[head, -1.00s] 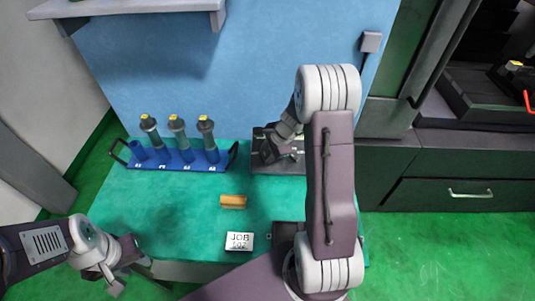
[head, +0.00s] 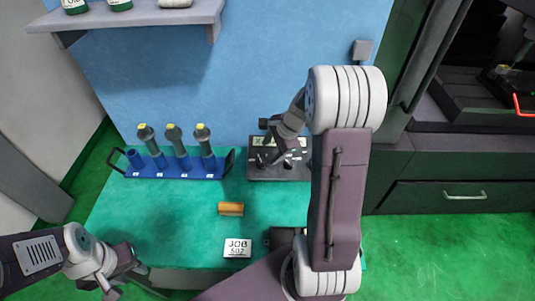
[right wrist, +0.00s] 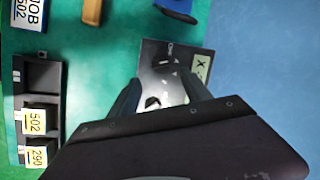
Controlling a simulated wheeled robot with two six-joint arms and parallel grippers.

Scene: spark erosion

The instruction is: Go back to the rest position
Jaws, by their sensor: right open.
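My right gripper (head: 266,146) hangs in front of the blue wall, over a grey device with a display (head: 293,172). In the right wrist view its two fingers (right wrist: 161,92) stand apart with nothing held between them. The device (right wrist: 153,62) shows beyond the fingers, partly hidden by them. My left gripper (head: 128,284) is at the lower left, by the table's front left corner.
On the green table (head: 185,222) stand a blue rack (head: 175,172) with several dark holders, an orange-brown block (head: 231,209) and a JOB 502 card (head: 237,248). A black tray (right wrist: 40,75) has labels 502 and 290. A shelf (head: 140,18) juts out at upper left.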

